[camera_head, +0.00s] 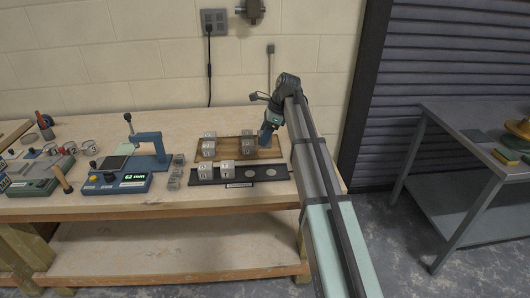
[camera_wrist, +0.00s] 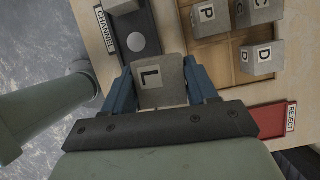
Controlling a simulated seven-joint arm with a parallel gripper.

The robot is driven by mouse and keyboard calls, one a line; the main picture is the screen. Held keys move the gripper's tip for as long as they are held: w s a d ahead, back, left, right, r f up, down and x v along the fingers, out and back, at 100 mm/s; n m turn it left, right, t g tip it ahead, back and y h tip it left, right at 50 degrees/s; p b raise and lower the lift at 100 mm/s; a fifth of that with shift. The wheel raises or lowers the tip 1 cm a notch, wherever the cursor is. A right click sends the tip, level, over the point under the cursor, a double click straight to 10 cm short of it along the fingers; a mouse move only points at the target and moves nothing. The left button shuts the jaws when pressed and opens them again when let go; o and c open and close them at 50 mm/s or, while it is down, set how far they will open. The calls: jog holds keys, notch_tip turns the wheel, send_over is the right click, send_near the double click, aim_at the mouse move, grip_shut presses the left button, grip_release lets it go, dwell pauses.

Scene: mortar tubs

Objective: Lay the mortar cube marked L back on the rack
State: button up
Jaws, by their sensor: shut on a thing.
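My gripper (camera_wrist: 160,76) is shut on a grey mortar cube marked L (camera_wrist: 153,97), held between its two blue fingers in the wrist view. In the head view my gripper (camera_head: 267,138) is at the right end of the wooden rack (camera_head: 267,154), and I cannot make out the L cube there. The rack (camera_wrist: 221,65) shows in the wrist view to the right of the L cube, with cubes marked P (camera_wrist: 208,14), C (camera_wrist: 258,10) and D (camera_wrist: 259,58) on it. How high the L cube is above the bench is unclear.
The dark channel strip (camera_head: 278,172), with cubes at its left and pale round spots at its right, lies in front of the rack. It also shows in the wrist view (camera_wrist: 152,22). A red reject tray (camera_wrist: 272,121) is beside the rack. A blue measuring device (camera_head: 125,182) stands left.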

jog(key=w+d, duration=0.2)
jog(key=w, duration=0.7)
jog(key=shift+n, duration=0.5)
jog(key=shift+s+f, duration=0.1)
jog(key=shift+f, duration=4.5)
jog(key=shift+f, duration=0.1)
jog(key=o, duration=1)
jog(key=shift+d, duration=0.1)
jog(key=shift+c, duration=0.2)
jog(key=v, duration=1.2)
